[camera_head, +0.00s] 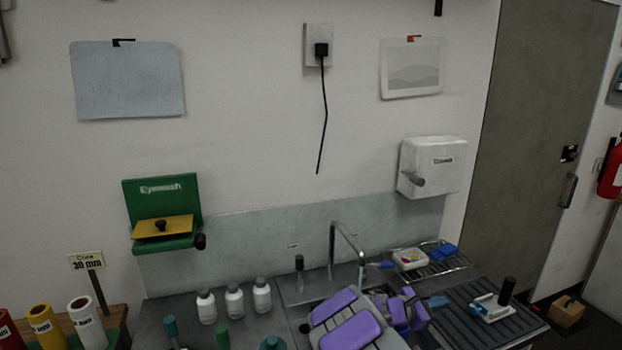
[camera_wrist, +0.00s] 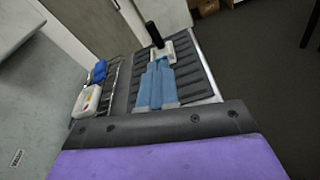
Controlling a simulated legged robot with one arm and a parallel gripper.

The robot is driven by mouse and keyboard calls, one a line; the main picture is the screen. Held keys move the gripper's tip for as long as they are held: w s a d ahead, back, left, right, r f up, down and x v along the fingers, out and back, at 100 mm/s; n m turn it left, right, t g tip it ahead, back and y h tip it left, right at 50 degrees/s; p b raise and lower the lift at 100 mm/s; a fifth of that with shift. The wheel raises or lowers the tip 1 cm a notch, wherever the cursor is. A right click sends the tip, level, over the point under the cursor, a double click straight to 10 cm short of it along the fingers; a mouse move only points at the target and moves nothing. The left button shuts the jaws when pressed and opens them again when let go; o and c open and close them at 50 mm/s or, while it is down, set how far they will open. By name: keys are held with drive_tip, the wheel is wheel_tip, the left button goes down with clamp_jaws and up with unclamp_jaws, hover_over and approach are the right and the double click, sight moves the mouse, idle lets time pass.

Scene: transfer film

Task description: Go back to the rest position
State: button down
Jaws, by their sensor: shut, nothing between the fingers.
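My gripper (camera_head: 438,301) is at the end of my purple and grey arm, low in the head view, over the left part of a dark ribbed drainboard (camera_head: 470,322). In the wrist view my gripper (camera_wrist: 160,62) shows two blue fingers side by side, shut with nothing between them. I cannot tell whether the fingers touch anything. My arm hides part of the sink.
A faucet (camera_head: 347,245) stands just behind my arm. Several white bottles (camera_head: 234,303) stand left.

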drive_tip(key=s+d+r+m+g+y, duration=0.1)
drive_tip(key=s+r+m+g, duration=0.2)
drive_tip(key=s, duration=0.5)
drive_tip(key=s+d+r+m+g+y, duration=0.1)
drive_tip(key=s+r+m+g+y, duration=0.1)
drive_tip(key=s+m, duration=0.45)
drive_tip(key=s+d+r+m+g+y, duration=0.1)
drive_tip(key=s+r+m+g, duration=0.15)
drive_tip(key=s, duration=0.75)
drive_tip(key=s+a+f+m+y, duration=0.3)
drive_tip(key=s+a+m+y, duration=0.3)
drive_tip(key=s+a, duration=1.5)
drive_tip(key=s+y, duration=0.1)
drive_tip(key=y, duration=0.3)
drive_tip(key=shift+s+a+f+m+y, duration=0.15)
drive_tip(key=shift+s+a+m+y, duration=0.25)
